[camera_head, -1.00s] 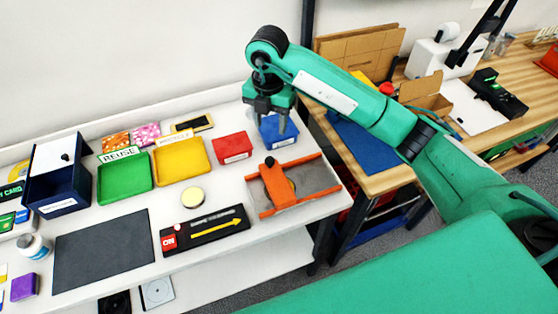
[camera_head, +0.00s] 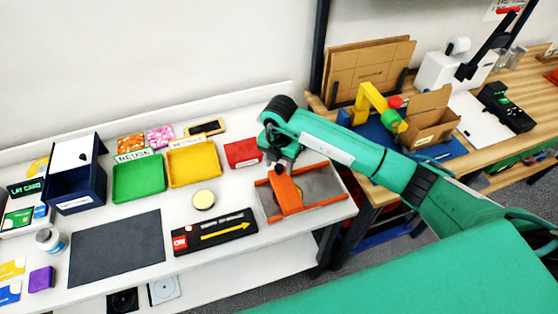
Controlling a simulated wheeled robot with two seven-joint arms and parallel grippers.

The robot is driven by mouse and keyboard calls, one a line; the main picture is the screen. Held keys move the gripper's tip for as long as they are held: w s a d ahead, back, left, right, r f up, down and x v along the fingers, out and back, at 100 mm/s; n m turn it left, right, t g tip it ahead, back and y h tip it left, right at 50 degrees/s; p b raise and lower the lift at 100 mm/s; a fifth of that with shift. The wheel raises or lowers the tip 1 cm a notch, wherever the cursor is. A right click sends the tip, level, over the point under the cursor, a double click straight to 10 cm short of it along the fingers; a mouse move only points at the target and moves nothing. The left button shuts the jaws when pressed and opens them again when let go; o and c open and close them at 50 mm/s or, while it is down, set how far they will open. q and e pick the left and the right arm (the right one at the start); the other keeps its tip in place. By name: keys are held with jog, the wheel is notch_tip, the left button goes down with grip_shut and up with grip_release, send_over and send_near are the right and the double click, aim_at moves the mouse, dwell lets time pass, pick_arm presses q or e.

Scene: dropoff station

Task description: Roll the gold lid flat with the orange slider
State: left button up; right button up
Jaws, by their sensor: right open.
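The orange slider (camera_head: 288,198) lies across a grey plate (camera_head: 322,186) framed by orange rails, at the right end of the white table. A round gold lid (camera_head: 203,199) lies on the table left of the slider, above the black strip with the yellow arrow, off the plate. My right gripper (camera_head: 281,168) is over the slider's far end, small and partly hidden by my own wrist. It is open; I cannot tell whether its fingers touch the slider. My left gripper is not in view.
Green (camera_head: 139,180), yellow (camera_head: 193,165) and red (camera_head: 242,153) trays stand behind the lid. A black strip (camera_head: 214,234) with a yellow arrow lies in front of it. A dark mat (camera_head: 117,247) and a navy box (camera_head: 76,185) are at the left. A wooden bench (camera_head: 383,178) stands at the right.

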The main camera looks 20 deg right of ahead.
jog(key=shift+f, duration=0.1)
grip_shut()
jog(key=shift+a+f+b, duration=0.1)
jog(key=shift+a+b, duration=0.4)
jog(key=shift+a, duration=0.15)
grip_release()
jog(key=shift+r, duration=0.65)
notch_tip(320, 180, up, 13)
jog(key=b, duration=0.3)
